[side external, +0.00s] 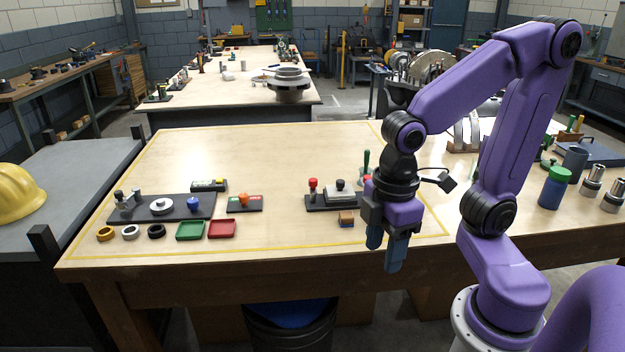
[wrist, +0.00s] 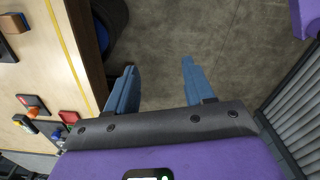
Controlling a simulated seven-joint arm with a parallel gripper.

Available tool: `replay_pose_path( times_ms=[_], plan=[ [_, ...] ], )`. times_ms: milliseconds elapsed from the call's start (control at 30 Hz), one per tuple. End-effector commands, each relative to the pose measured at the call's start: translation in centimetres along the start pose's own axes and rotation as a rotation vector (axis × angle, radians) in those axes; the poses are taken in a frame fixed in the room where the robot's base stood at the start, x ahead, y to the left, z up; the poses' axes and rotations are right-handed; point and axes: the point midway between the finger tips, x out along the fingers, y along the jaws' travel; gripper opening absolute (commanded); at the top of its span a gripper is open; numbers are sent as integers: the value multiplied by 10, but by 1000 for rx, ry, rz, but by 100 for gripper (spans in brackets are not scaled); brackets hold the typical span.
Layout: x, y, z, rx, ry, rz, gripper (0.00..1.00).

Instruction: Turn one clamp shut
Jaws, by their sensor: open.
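The casing (side external: 340,194) is a grey block with a dark knob on top. It sits on a dark base plate (side external: 322,206) near the middle front of the table. A clamp with a red knob (side external: 313,184) stands at its left end. Another red knob (side external: 366,179) shows at its right end, partly hidden by my arm; I cannot tell how either clamp is turned. My gripper (side external: 386,252) has blue fingers pointing down, in front of and to the right of the plate, near the table's front edge. In the wrist view my gripper (wrist: 158,88) is open and empty above the floor.
A small wooden block (side external: 346,219) lies just in front of the plate; a green handle (side external: 366,160) stands behind it. A red and green switch box (side external: 245,204), a green tray (side external: 190,230) and a red tray (side external: 222,228) are to the left. The table's middle back is clear.

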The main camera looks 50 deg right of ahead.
Motion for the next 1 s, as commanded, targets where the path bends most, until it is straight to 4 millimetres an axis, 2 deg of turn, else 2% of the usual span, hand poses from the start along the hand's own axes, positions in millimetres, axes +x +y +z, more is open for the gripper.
replay_pose_path(
  times_ms=[33,200,400,500,633,767,900,1000],
  plan=[
    [-6,15,-14,26,-1,2,53],
    [-26,67,-50,89,-6,5,53],
    [-45,140,-75,162,-12,8,53],
    [-54,180,-79,198,-15,8,53],
    [-63,233,-75,247,-19,9,53],
    [-72,284,-61,294,-22,8,53],
    [-79,336,-34,345,-25,7,53],
    [-83,366,-12,376,-27,6,53]
  ],
)
